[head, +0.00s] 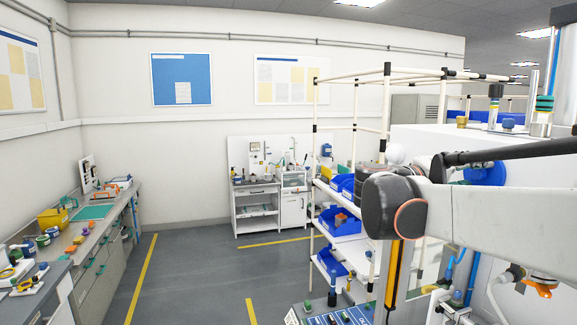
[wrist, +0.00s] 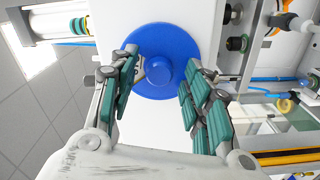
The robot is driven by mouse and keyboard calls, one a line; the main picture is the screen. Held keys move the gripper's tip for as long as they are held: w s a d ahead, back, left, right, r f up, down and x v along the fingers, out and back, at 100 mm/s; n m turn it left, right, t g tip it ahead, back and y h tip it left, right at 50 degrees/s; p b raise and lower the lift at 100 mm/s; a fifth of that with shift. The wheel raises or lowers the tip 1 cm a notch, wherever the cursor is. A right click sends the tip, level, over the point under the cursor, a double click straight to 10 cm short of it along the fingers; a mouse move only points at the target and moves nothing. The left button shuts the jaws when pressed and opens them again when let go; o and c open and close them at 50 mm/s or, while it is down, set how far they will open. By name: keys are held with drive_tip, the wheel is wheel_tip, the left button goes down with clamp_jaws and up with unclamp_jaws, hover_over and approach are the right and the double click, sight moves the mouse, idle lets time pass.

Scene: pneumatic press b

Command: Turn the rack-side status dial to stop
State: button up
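In the wrist view a round blue dial (wrist: 150,38) with a raised blue centre knob (wrist: 160,72) sits on a white panel. A small light label or pointer shows left of the knob, too small to read. My gripper (wrist: 163,68) is open, its green-padded fingers on either side of the knob. The fingertips overlap the disc in the picture; a gap shows on both sides of the knob and no contact is clear. In the head view my arm hides the gripper, and only a blue patch (head: 487,173) shows behind the arm, perhaps the dial.
A white tube rack (head: 386,110) with blue bins (head: 340,222) stands left of my arm. A white cylinder (wrist: 62,24), pipes and blue hoses surround the panel. A workbench (head: 92,235) runs along the left wall. The floor (head: 190,275) between is clear.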

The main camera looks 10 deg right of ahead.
drive_tip(key=shift+s+a, duration=0.15)
drive_tip(key=shift+s, duration=0.1)
drive_tip(key=a, duration=1.2)
drive_tip(key=shift+s, duration=0.35)
drive_tip(key=d, duration=0.3)
drive_tip(key=d+m, duration=0.1)
drive_tip(key=d, duration=0.3)
drive_tip(key=d+m, duration=0.1)
drive_tip(key=d, duration=0.3)
drive_tip(key=shift+w+d, duration=0.25)
drive_tip(key=shift+w, duration=0.1)
drive_tip(key=shift+w+d, duration=0.2)
drive_tip(key=shift+d, duration=0.25)
clamp_jaws()
